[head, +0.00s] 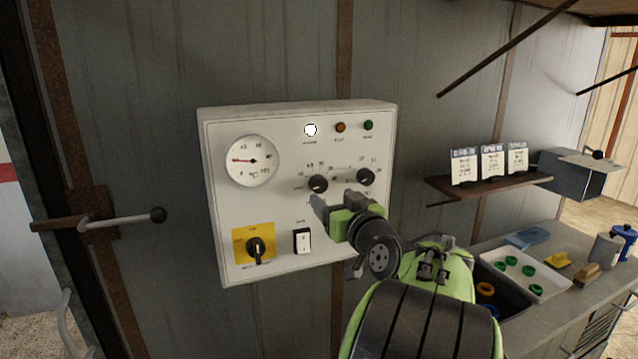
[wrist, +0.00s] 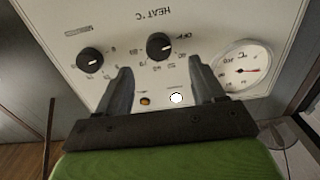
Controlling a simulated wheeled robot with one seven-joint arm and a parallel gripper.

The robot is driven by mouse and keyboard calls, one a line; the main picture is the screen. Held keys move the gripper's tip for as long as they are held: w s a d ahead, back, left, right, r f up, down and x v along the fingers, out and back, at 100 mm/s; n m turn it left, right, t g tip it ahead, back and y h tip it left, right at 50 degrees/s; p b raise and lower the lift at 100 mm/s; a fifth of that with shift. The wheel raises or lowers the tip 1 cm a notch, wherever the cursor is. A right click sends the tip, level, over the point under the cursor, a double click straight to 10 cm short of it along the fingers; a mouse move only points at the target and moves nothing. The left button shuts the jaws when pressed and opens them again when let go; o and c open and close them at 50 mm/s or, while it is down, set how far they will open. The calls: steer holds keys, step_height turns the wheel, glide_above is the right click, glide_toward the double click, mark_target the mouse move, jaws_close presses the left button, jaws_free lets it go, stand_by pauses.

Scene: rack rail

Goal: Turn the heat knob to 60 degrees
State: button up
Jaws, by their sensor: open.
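The heat knob (head: 318,183) is a round black knob on the white control panel (head: 215,200). In the wrist view, which shows the panel upside down, the heat knob (wrist: 160,46) sits by the "HEAT °C" label and an "OFF" mark. A small pale mark on it appears to point toward the "OFF" side; its exact setting is too small to read. My gripper (head: 334,203) is in front of the panel, just below the knob in the head view. In the wrist view my gripper (wrist: 160,68) is open and empty, with the knob beyond the gap between its fingertips, apparently untouched.
A second black knob (head: 366,177) is to the right. A dial gauge (head: 252,160), a lit white lamp (head: 311,130), a yellow-backed switch (head: 256,250) and a rocker switch (head: 302,241) share the panel. A worktop with a white tray (head: 550,287) stands at right.

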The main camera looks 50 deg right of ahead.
mark_target(321, 186)
steer(key=p+x, duration=0.1)
steer(key=x, duration=0.6)
steer(key=shift+s, duration=0.1)
steer(key=shift+c, duration=0.4)
steer(key=c, duration=1)
